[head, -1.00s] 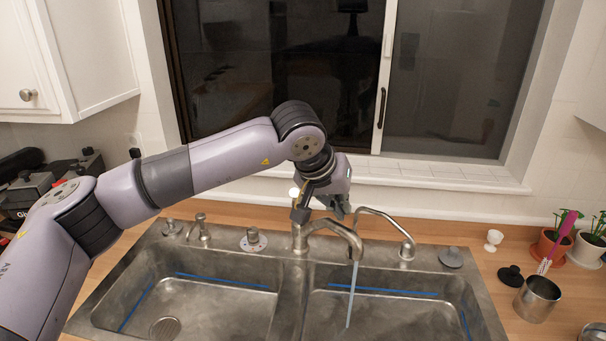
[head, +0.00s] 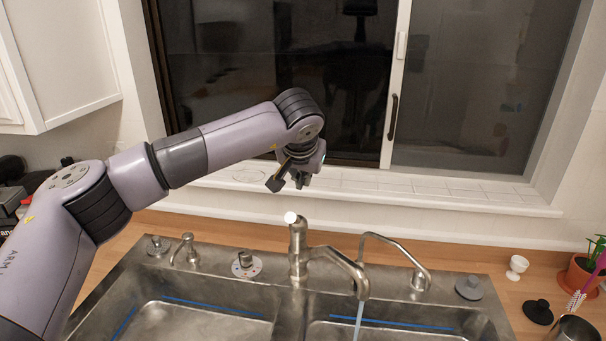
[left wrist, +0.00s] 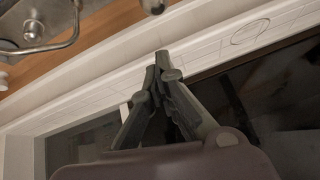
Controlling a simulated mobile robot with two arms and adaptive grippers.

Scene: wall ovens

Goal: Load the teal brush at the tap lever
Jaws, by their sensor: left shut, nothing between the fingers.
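The metal tap (head: 299,252) stands at the back of the double sink, with a pale rounded tip at its top. A bluish stream of water (head: 359,320) falls from its spout into the right basin. My left gripper (head: 302,182) is above and behind the tap, near the window sill, clear of the tap. In the left wrist view its fingers (left wrist: 163,62) meet at their tips with nothing between them. Metal tap parts (left wrist: 35,28) show there at upper left. I see no teal brush; only a pink brush (head: 580,292) shows at the right. My right gripper is out of view.
The window sill (head: 400,190) runs behind the sink. A second curved spout (head: 395,243) stands right of the tap. A white egg cup (head: 517,267), a black knob (head: 538,311), a metal cup (head: 575,330) and a potted plant (head: 582,272) are at right.

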